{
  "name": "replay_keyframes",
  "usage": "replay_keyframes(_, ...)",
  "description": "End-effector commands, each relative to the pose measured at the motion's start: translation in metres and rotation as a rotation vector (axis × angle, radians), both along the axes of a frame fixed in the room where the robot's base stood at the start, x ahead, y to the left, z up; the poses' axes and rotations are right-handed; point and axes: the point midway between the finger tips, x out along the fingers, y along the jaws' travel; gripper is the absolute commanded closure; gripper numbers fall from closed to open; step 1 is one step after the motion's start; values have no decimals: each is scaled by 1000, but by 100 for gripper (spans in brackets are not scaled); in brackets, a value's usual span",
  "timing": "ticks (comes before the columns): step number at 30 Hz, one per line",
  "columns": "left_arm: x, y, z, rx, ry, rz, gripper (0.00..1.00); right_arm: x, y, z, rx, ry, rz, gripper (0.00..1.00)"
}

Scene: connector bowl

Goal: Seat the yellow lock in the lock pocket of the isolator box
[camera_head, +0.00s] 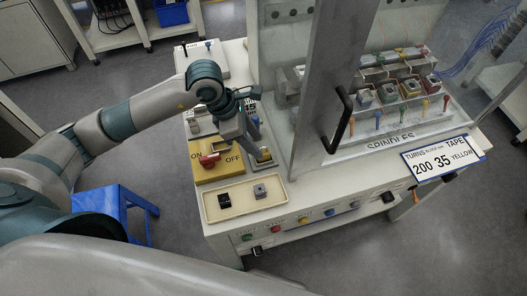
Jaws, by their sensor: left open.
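The isolator box (231,171) is a yellow block marked ON and OFF, with a red switch handle (208,160) on top. It sits on the left part of the bench, behind a shallow tray. My left gripper (251,147) points down over the right end of the box, open. A small yellow and grey piece (264,155) shows just beside its fingertips. I cannot tell whether this is the yellow lock or part of the lock pocket, or whether the fingers touch it. The gripper hides part of this end. My right gripper is not in view.
The beige tray (239,214) in front holds a black block (224,201) and a grey block (260,191). A metal panel with a black handle (339,120) stands close right of the gripper. The spindle fixture (402,90) is farther right. A blue stool (103,205) stands left of the bench.

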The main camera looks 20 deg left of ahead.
Motion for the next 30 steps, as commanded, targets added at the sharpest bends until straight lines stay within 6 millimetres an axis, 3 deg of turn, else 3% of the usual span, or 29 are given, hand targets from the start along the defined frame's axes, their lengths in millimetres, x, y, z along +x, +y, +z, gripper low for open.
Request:
replay_keyframes(16, 1, -3, -8, -1, 2, 0, 57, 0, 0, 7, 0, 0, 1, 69)
replay_keyframes(23, 5, -6, -31, 0, 5, 1, 57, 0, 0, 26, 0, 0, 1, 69)
replay_keyframes(30, 8, -14, -53, 0, 2, 1, 57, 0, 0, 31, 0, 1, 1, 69)
